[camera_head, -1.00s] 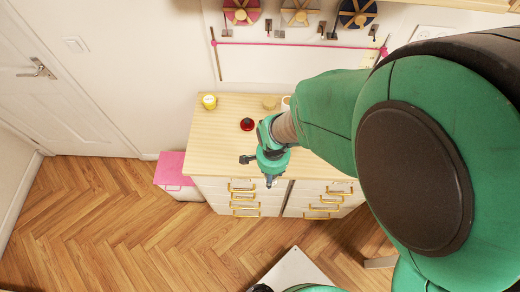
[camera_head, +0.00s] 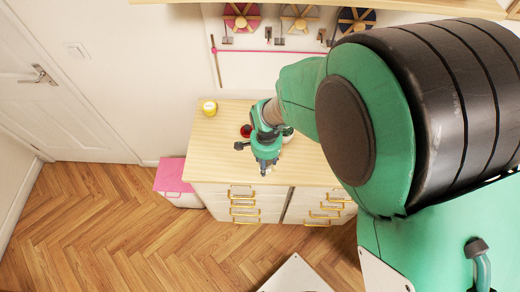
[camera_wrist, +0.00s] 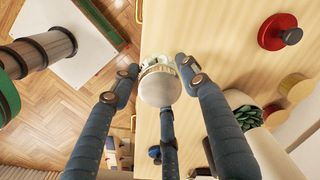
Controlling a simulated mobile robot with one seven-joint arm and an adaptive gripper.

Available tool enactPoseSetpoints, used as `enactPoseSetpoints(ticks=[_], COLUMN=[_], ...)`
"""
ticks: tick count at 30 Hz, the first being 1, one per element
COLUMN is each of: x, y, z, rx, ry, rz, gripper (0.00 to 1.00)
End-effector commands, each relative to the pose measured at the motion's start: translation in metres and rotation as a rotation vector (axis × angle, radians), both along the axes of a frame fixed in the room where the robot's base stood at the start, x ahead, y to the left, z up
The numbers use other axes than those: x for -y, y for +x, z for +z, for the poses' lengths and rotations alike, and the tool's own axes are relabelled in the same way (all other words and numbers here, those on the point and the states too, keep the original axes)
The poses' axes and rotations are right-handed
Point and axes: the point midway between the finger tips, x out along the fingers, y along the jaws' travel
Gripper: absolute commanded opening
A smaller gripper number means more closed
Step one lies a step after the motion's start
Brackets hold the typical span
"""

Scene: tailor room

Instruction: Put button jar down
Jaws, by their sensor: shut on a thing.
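The button jar (camera_wrist: 160,86), with a round pale lid, is between the fingers of my gripper (camera_wrist: 157,84) in the wrist view. The fingers are shut on it, with one finger on each side and one below in the picture. The wooden dresser top (camera_wrist: 212,55) lies beneath and to the right of it. In the head view my gripper (camera_head: 265,160) is over the front part of the dresser top (camera_head: 215,150), and the jar is mostly hidden there. I cannot tell whether the jar touches the wood.
A red round thing with a dark knob (camera_wrist: 278,32) sits on the dresser, close behind my gripper. A potted plant (camera_wrist: 248,116) and wooden round things (camera_wrist: 296,86) are also there. A pink-lidded box (camera_head: 171,176) is left of the dresser.

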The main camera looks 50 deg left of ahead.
Motion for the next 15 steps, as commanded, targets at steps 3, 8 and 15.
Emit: enactPoseSetpoints(ticks=[3, 8, 15], x=[-0.019, -0.043, -0.068], y=[0.011, 0.024, 0.038], z=[-0.002, -0.005, -0.007], rx=[0.000, 0.000, 0.000], ry=[0.000, 0.000, 0.001], rz=[0.000, 0.000, 0.000], gripper=[0.15, 0.15, 0.15])
